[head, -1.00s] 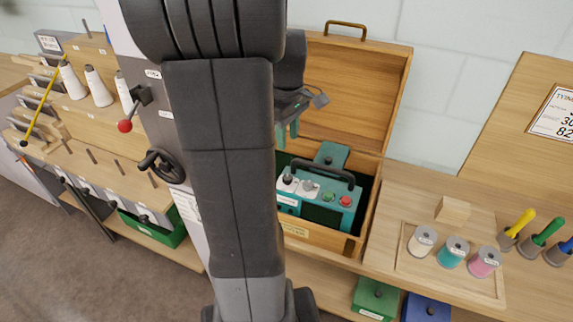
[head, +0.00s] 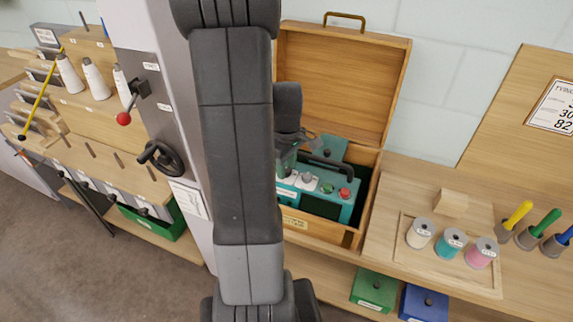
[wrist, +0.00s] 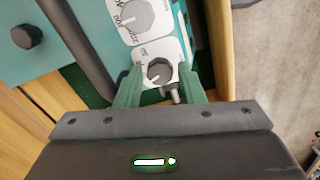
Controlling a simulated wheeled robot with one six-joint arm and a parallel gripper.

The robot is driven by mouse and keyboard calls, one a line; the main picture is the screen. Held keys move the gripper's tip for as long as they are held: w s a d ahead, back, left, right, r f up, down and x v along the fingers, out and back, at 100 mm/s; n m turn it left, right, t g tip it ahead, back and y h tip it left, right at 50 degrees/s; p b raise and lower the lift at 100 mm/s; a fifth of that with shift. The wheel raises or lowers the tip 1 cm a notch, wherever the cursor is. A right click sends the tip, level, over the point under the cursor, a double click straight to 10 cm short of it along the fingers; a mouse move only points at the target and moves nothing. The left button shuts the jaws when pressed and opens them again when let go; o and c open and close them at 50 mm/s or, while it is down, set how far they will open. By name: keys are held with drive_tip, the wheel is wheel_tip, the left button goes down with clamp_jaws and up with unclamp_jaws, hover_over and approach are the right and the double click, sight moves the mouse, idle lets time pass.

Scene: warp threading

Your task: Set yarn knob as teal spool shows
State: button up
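The teal spool (head: 454,243) stands between a white spool (head: 421,233) and a pink spool (head: 483,252); its label is too small to read. A teal tester (head: 325,207) with knobs sits in an open wooden box. My gripper (head: 288,165) is low over its left end, partly hidden by my arm. In the wrist view, my gripper (wrist: 160,88) is open, its green fingers apart on either side of a small dark knob (wrist: 159,70) on a white dial plate. A larger grey knob (wrist: 135,16) is on the dial above. I cannot tell which is the yarn knob.
The box's lid (head: 335,90) stands open behind the tester. A black handle (head: 333,170) arches over the tester beside my gripper. A wooden block (head: 451,203) and yellow, green and blue-handled tools stand right of the box. A grey cabinet with a handwheel (head: 162,160) is left.

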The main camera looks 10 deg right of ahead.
drive_tip(key=c, duration=0.7)
drive_tip(key=shift+m, duration=0.3)
drive_tip(key=m, duration=0.3)
drive_tip(key=shift+b, duration=0.3)
drive_tip(key=m, duration=0.4)
drive_tip(key=m+b, duration=0.1)
drive_tip(key=m, duration=0.3)
drive_tip(key=shift+m, duration=2.1)
